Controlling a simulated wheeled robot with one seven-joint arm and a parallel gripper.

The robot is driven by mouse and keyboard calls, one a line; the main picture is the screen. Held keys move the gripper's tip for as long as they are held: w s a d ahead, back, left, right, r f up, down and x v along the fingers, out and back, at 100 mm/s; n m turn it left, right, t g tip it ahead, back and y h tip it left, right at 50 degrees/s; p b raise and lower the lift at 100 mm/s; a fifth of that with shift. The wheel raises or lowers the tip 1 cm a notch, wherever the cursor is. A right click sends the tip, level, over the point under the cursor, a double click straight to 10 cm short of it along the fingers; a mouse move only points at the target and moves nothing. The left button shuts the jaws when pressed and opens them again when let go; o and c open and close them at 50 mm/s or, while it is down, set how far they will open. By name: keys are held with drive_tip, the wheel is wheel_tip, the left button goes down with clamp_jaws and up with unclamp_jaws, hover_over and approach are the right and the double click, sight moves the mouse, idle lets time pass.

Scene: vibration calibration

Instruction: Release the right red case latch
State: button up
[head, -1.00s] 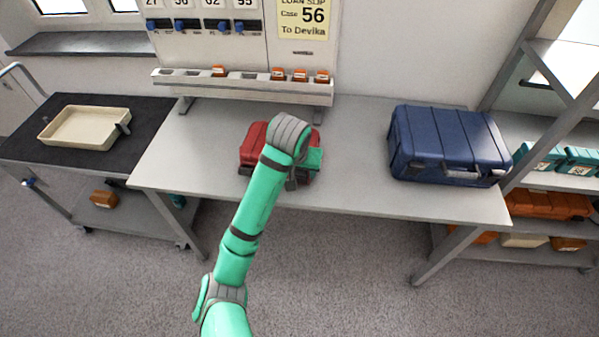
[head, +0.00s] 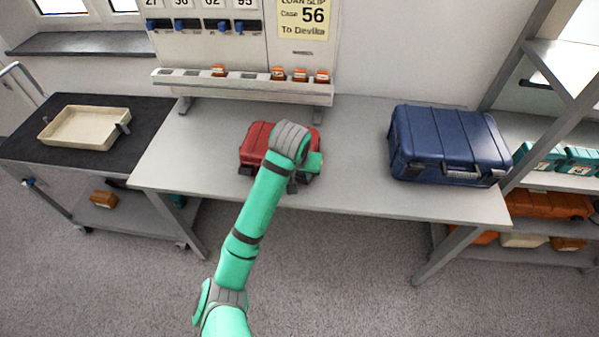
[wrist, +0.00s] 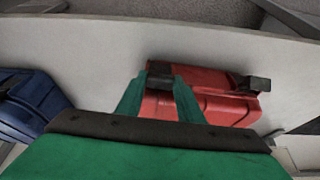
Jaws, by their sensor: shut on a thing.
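The red case (head: 256,143) stands on the grey workbench (head: 350,180), partly hidden by my arm in the head view. Its left latch (head: 246,171) is dark and shows at the front; in the wrist view this latch (wrist: 257,84) is on the right, free of my gripper. The right latch (wrist: 160,69) is dark and lies between my fingertips in the wrist view. My gripper (wrist: 160,79) is shut on it at the case's front edge. The fingers are mostly hidden in the head view. I cannot tell whether the latch is undone.
A large blue case (head: 440,135) stands on the bench to the right. A rack (head: 240,85) with small orange blocks stands behind. A cart with a beige tray (head: 85,128) is at left, shelves with cases at right. The bench between the cases is clear.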

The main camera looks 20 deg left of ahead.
drive_tip(key=shift+s, duration=0.1)
drive_tip(key=shift+s+d+f+t, duration=0.1)
drive_tip(key=shift+s+f+t, duration=0.15)
drive_tip(key=shift+t, duration=0.45)
drive_tip(key=shift+s+d+f+t, duration=0.15)
drive_tip(key=shift+s+t, duration=0.1)
drive_tip(key=shift+t, duration=0.45)
drive_tip(key=t, duration=0.1)
drive_tip(key=s+f+t, duration=0.1)
drive_tip(key=t, duration=0.1)
drive_tip(key=shift+y, duration=0.4)
drive_tip(key=t, duration=0.1)
drive_tip(key=f+t, duration=0.1)
drive_tip(key=t, duration=0.1)
drive_tip(key=shift+s+y, duration=0.3)
drive_tip(key=shift+s+f+t, duration=0.1)
drive_tip(key=shift+f+t, duration=0.15)
drive_tip(key=shift+t, duration=0.65)
drive_tip(key=o, duration=1.1)
drive_tip(key=shift+s, duration=0.1)
